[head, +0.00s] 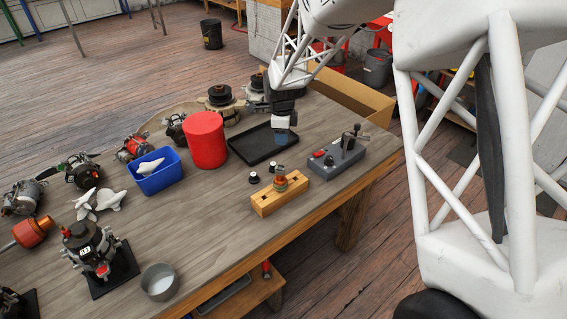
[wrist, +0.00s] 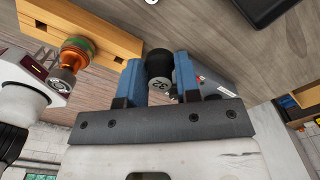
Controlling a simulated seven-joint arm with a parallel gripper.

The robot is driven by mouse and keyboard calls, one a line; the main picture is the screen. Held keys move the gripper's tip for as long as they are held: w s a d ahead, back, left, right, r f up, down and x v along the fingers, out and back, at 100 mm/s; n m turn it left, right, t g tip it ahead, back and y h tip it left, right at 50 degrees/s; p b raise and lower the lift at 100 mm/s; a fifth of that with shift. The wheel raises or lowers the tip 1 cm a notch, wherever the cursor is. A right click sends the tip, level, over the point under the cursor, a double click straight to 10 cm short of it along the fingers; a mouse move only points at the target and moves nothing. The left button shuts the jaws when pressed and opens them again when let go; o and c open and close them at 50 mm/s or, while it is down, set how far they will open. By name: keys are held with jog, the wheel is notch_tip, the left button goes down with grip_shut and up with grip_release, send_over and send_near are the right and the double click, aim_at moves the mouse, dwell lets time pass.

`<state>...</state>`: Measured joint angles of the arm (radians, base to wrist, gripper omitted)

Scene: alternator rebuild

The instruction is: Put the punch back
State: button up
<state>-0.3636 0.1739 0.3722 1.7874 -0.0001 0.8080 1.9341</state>
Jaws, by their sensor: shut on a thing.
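My gripper (wrist: 159,82) has blue fingers, shut on a short black cylinder with a pale marked end, which I take to be the punch (wrist: 159,63). In the head view my gripper (head: 281,130) hangs over the black tray (head: 238,150); the punch cannot be made out clearly there. A wooden block (head: 267,207) stands near the table's front edge. It carries a round copper-and-green part (head: 281,183), also seen in the wrist view (wrist: 78,52). Two small black pieces with pale parts, one on the left (head: 254,177) and one on the right (head: 272,167), stand behind the block.
A grey fixture (head: 338,161) with a red button and lever stands right of the block. A red cylinder (head: 206,140) and a blue bin (head: 158,178) stand left of the tray. Several alternators and a grey cup (head: 160,282) occupy the left side. The front middle tabletop is clear.

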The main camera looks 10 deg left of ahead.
jog(key=shift+w+f, duration=0.65)
jog(key=shift+w, duration=0.3)
jog(key=shift+w+f, duration=0.6)
jog(key=shift+w, duration=0.3)
send_over(283, 163)
jog(key=shift+w+f, duration=0.1)
jog(key=shift+f, duration=3.05)
jog(key=shift+f, duration=0.1)
jog(key=shift+f, duration=1.75)
jog(key=shift+f, duration=0.15)
jog(key=o, duration=0.7)
jog(key=shift+o, duration=0.2)
